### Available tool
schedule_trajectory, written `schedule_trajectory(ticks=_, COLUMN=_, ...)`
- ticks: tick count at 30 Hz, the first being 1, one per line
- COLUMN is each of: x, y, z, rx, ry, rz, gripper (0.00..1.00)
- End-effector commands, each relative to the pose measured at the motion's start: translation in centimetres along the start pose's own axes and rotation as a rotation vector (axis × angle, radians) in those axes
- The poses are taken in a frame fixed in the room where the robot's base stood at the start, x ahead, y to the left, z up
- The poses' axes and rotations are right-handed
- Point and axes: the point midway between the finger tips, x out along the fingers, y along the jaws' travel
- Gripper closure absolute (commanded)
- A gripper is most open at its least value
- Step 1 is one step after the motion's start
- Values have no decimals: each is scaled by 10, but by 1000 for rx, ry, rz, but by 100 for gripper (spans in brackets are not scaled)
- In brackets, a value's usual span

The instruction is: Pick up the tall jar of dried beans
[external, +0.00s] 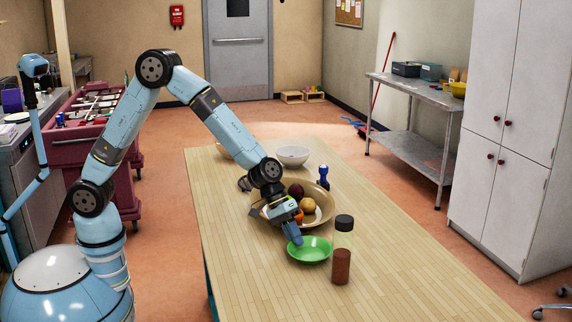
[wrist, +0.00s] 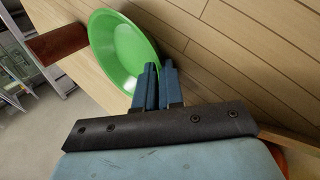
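The tall jar of dried beans (external: 341,266) stands upright on the table, right of the green bowl. It has a black lid (external: 344,222), a clear upper part and reddish-brown contents below. In the wrist view the reddish-brown part of the jar (wrist: 58,45) is at the upper left, beyond the green bowl (wrist: 122,50).
A wide tan bowl of fruit (external: 325,217) is behind the green bowl, near my gripper. A dark bottle with a blue top (external: 323,178) and a white bowl (external: 292,156) stand farther back. The wooden table (external: 420,285) is clear at front and right.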

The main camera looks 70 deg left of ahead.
Motion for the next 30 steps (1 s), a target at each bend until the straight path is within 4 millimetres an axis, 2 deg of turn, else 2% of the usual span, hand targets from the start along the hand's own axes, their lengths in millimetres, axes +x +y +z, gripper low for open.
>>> schedule_trajectory(ticks=20, x=-5, y=3, z=-1, rx=1, ry=2, rz=0, gripper=100)
schedule_trajectory(ticks=26, x=-29, y=21, z=1, rx=4, ry=2, rz=2, gripper=100)
schedule_trajectory(ticks=30, x=-56, y=20, z=12, rx=2, ry=3, rz=2, gripper=100)
